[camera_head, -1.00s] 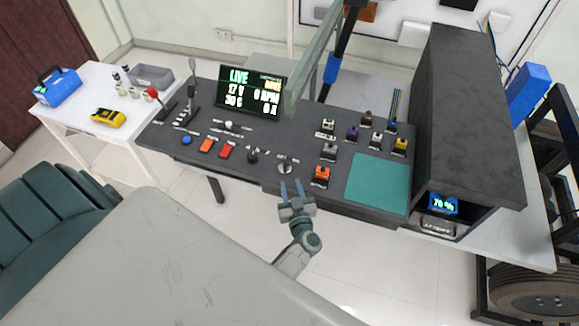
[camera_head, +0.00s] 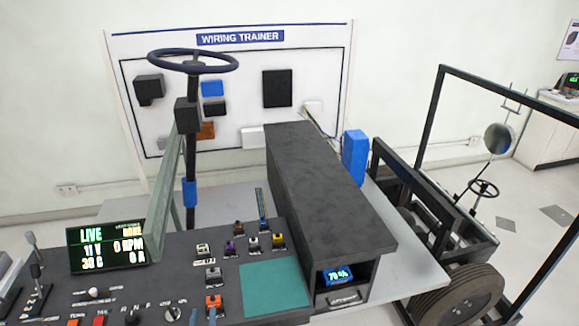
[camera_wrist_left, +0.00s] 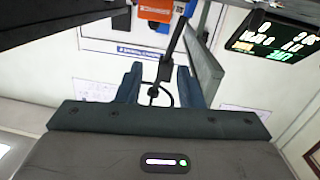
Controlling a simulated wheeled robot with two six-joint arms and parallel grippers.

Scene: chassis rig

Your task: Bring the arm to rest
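The rest of that arm is out of this view. In the left wrist view the left gripper (camera_wrist_left: 157,88) has its two fingers apart, with nothing held between them. The steering wheel (camera_wrist_left: 153,97) shows in the background between the fingers. My right gripper is in neither view.
The console carries a lit display (camera_head: 108,246), several small switches and a green pad (camera_head: 262,286). A steering wheel (camera_head: 193,61) on a column stands behind it. A long dark box (camera_head: 325,190) is to the right, with a wheeled frame (camera_head: 450,235) beyond.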

